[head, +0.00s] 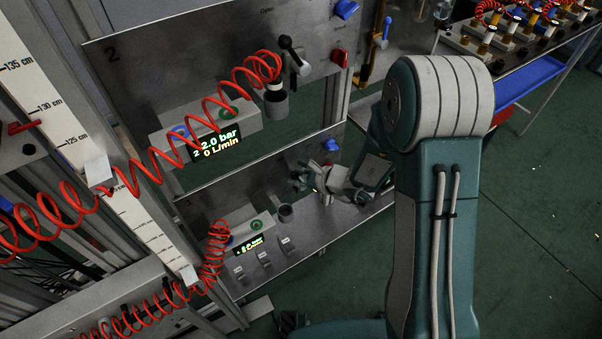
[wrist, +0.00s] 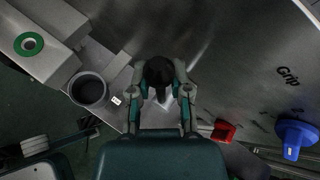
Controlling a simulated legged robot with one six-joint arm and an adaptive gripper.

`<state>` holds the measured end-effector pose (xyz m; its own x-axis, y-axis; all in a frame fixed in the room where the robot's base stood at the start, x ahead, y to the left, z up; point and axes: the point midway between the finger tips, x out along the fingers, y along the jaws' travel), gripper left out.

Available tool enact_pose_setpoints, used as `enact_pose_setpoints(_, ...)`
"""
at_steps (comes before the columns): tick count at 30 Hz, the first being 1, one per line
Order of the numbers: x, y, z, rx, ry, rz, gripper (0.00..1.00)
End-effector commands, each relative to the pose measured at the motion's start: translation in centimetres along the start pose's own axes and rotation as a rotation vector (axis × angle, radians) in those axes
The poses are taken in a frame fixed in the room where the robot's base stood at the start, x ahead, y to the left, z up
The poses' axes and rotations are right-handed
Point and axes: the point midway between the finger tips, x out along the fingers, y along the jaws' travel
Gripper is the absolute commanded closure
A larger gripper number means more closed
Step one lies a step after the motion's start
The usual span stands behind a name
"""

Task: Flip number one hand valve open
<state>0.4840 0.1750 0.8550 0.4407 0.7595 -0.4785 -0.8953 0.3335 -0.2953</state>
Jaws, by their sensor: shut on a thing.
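In the wrist view, the hand valve's black ball-shaped handle (wrist: 158,72) sits between the two fingers of my gripper (wrist: 161,88). The fingers are shut on it from both sides. A pale part shows below the black ball, and the rest of the valve is hidden by my gripper. In the head view, my gripper (head: 322,182) is at the lower metal panel (head: 250,187), under the panel marked 2. The handle cannot be made out there.
The lower panel's blue knob (wrist: 293,137) and red knob (wrist: 223,131) are right of my gripper in the wrist view. A round cup-like holder (wrist: 88,89) is close on the left. Panel 2 has its own black-handled valve (head: 293,55) above. A coiled red hose (head: 165,150) hangs left.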

Motion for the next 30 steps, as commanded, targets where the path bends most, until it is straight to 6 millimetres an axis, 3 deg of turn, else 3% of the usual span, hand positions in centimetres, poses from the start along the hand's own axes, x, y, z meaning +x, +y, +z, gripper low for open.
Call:
enact_pose_setpoints(1, 0.19, -0.19, 0.76, -0.033, -0.001, -0.013, 1.0)
enact_pose_setpoints(10, 0.63, 0.42, 0.83, -0.126, 0.063, -0.043, 1.0)
enact_pose_setpoints(26, 0.78, 0.62, 0.83, -0.149, 0.079, -0.049, 1.0)
enact_pose_setpoints(27, 0.78, 0.62, 0.84, -0.149, 0.079, -0.049, 0.7)
enact_pose_setpoints(28, 0.79, 0.62, 0.84, -0.149, 0.079, -0.049, 0.57)
enact_pose_setpoints(30, 0.77, 0.64, 0.77, -0.148, 0.081, -0.048, 0.52)
